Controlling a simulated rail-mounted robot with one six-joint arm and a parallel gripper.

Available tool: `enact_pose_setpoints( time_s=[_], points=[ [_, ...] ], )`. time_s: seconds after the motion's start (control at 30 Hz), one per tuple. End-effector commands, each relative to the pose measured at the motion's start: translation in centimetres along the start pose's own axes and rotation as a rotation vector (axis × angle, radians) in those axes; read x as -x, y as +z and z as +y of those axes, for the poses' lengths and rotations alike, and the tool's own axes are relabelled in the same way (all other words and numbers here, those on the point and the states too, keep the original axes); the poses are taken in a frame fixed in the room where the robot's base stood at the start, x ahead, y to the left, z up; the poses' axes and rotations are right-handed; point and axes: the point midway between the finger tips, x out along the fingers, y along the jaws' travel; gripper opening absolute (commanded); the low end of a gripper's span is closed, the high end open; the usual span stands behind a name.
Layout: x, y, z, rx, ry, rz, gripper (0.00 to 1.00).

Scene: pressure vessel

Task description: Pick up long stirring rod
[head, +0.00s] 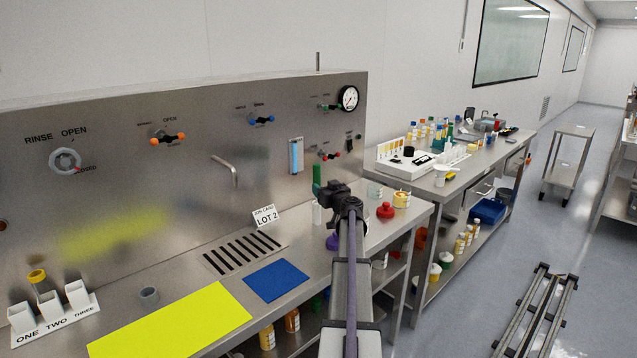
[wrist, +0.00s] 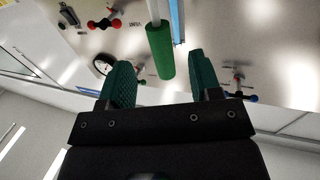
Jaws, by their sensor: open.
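The long stirring rod stands upright by the panel, with a green grip (head: 316,178) on top and a pale shaft below it. In the wrist view, which is upside down, its green grip (wrist: 161,52) is ahead of the gap between my fingers, with the pale shaft running to the top edge. My gripper (head: 327,190) is at the right of the grip in the head view. Its two green-padded fingers (wrist: 158,75) are apart and empty, one on each side of the grip in the picture. I cannot tell the exact depth gap. The rod's lower end is hidden.
The steel panel (head: 200,130) with valves and a pressure gauge (head: 348,98) rises behind.

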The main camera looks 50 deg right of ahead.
Motion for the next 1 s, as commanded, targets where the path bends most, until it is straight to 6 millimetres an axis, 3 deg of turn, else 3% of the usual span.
enact_pose_setpoints(
  time_s=[0.1, 0.33, 0.6, 0.8, 1.0],
  points=[
    [-2.6, 0.0, 0.1, 0.0, -0.001, 0.0, 0.58],
    [-3.8, 0.0, 0.0, -0.001, -0.001, 0.0, 0.58],
    [-8.3, 0.0, 0.1, -0.001, -0.001, -0.001, 0.58],
    [-8.4, 0.0, -0.1, -0.001, -0.001, -0.001, 0.58],
    [-8.3, 0.0, -0.1, -0.001, -0.001, -0.001, 0.4]
  ],
)
